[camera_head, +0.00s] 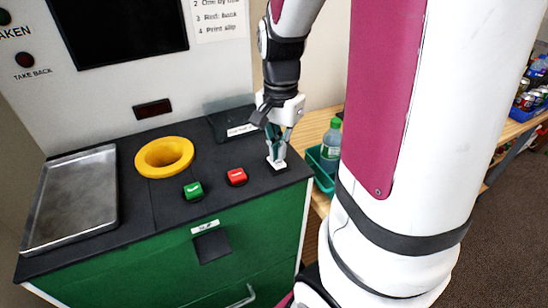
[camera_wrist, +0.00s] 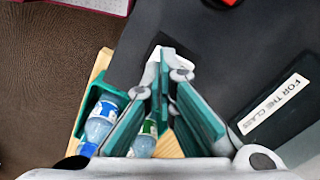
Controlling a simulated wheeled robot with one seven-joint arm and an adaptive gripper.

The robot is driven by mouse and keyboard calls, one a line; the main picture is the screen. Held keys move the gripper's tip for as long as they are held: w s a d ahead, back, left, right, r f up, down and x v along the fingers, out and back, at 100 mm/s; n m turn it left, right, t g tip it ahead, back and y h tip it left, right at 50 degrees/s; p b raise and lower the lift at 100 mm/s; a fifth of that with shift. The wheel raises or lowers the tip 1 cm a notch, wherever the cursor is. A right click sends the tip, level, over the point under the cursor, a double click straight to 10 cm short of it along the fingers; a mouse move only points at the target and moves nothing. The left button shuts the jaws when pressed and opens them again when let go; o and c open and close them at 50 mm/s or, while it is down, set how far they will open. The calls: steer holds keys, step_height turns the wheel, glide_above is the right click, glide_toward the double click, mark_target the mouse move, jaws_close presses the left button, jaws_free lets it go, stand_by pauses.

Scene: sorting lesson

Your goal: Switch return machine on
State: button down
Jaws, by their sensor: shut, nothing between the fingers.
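The return machine has a green cabinet (camera_head: 150,265) with a dark top and a light upright panel. Its screen (camera_head: 118,30) is black. A green button (camera_head: 193,190) and a red button (camera_head: 236,176) sit on the dark top, with a yellow ring (camera_head: 164,157) behind them. My gripper (camera_head: 277,157) is shut and empty, pointing down at a small white plate (camera_head: 278,168) near the top's right corner. In the wrist view the closed fingertips (camera_wrist: 166,62) cover most of this plate (camera_wrist: 152,54). I cannot tell whether they touch it, and its middle is hidden.
A metal tray (camera_head: 72,200) lies at the left of the top. A dark box labelled "FOR THE CLASS" (camera_wrist: 275,105) stands behind my gripper. Right of the cabinet, a green crate (camera_head: 322,178) with bottles stands on a wooden shelf.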

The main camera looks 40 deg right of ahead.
mark_target(279, 164)
steer(key=shift+f+b, duration=0.55)
steer(key=shift+f, duration=0.6)
stand_by(0.4)
steer(key=shift+r+p, duration=2.85)
steer(key=shift+r, duration=0.7)
steer(key=s+a+r+n+t, duration=0.5)
steer(key=s+a+r+n, duration=0.6)
steer(key=a+r+n, duration=0.2)
steer(key=a+n, duration=0.2)
steer(key=a, duration=0.1)
steer(key=shift+s, duration=0.3)
steer(key=shift+d, duration=0.1)
